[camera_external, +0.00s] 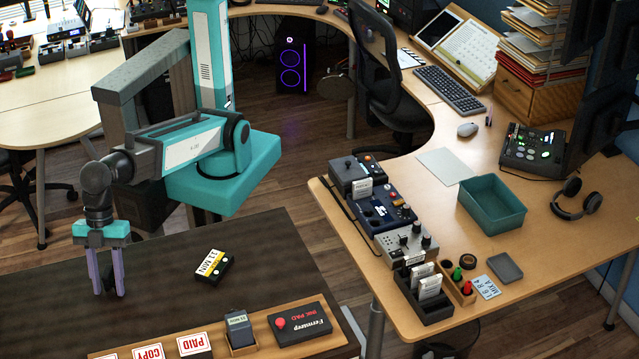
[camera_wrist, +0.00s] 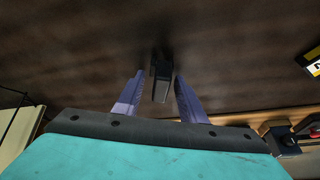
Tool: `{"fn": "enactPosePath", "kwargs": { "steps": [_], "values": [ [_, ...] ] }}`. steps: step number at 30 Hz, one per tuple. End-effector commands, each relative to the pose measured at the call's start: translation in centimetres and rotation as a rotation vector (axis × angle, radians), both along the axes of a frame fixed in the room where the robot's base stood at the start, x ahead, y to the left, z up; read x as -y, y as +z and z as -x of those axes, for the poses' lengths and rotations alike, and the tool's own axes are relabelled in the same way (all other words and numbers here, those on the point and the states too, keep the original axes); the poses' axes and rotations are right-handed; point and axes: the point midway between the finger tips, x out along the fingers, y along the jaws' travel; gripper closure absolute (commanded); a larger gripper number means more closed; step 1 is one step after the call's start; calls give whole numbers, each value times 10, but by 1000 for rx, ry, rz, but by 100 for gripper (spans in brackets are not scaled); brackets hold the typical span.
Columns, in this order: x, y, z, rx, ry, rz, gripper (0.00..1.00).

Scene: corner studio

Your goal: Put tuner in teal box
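A small dark block (camera_wrist: 162,80) in the wrist view looks like the tuner, though I cannot read any marking on it. It is on the dark brown tabletop between the two purple fingers of my gripper (camera_wrist: 158,95), nearer the right one. The fingers are apart, with a visible gap on the left of the block. In the external view my gripper (camera_external: 108,284) points down low over the dark table at the left, and the block cannot be made out there. The teal box (camera_external: 492,206) is open-topped and stands on the light wooden desk at the right; it looks empty.
A black block with a yellow-and-white label (camera_external: 212,267) lies right of my gripper. A wooden tray (camera_external: 262,325) with stamps and an ink pad runs along the table's front edge. Pedals (camera_external: 372,205) and a card rack (camera_external: 425,292) stand left of the box; headphones (camera_external: 572,198) lie right.

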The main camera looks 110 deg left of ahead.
Motion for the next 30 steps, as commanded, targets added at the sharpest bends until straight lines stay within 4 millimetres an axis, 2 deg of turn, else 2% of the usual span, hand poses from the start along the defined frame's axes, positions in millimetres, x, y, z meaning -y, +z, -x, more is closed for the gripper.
{"fn": "enactPosePath", "kwargs": {
  "steps": [13, 19, 21, 30],
  "values": [
    [0, 0, 0, 0, 0, 0, 62],
    [0, 0, 0, 0, 0, 0, 96],
    [0, 0, 0, 0, 0, 0, 99],
    [0, 2, 0, 0, 0, 0, 100]
  ]
}}
